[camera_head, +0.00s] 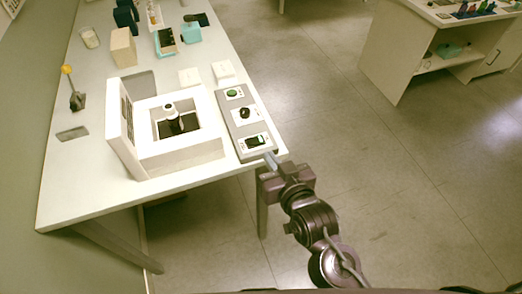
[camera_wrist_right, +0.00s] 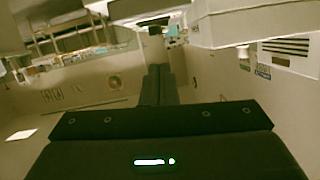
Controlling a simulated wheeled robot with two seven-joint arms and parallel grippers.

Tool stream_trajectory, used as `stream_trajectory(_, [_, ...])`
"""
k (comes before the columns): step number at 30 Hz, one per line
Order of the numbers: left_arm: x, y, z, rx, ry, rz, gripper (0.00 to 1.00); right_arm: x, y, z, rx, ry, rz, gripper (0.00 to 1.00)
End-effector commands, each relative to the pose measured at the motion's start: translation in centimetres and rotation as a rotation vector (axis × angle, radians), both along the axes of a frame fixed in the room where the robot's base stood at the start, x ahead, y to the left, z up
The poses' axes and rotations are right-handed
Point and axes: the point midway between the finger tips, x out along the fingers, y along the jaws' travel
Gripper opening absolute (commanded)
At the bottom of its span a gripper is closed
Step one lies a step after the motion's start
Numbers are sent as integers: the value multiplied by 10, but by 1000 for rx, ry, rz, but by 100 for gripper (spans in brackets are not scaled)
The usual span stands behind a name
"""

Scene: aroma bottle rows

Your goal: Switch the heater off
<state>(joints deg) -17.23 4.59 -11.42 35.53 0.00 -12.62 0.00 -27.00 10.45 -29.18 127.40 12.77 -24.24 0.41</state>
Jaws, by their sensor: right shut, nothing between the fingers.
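A white box heater (camera_head: 188,150) with a raised lid panel stands near the table's front edge. A bottle with a white top and dark base (camera_head: 172,118) stands in its square opening. My left gripper is out of view.
A beige box (camera_head: 123,47), a teal item (camera_head: 190,33) and dark bottles stand farther back. A yellow-knobbed lever (camera_head: 72,88) is at the left.

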Motion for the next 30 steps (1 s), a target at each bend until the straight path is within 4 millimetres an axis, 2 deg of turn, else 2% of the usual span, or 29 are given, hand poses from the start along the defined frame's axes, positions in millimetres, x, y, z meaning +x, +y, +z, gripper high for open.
stream_trajectory(2, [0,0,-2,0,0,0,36,-2,1,16,20,-22,-1,0])
stream_trajectory(5, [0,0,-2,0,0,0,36,-3,1,26,32,-34,0,0])
stream_trajectory(17, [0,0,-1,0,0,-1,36,0,2,27,33,-36,-1,0])
stream_trajectory(22, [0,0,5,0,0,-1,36,18,8,24,32,-38,-2,0])
stream_trajectory(30, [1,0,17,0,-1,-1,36,71,28,11,32,-36,-2,0])
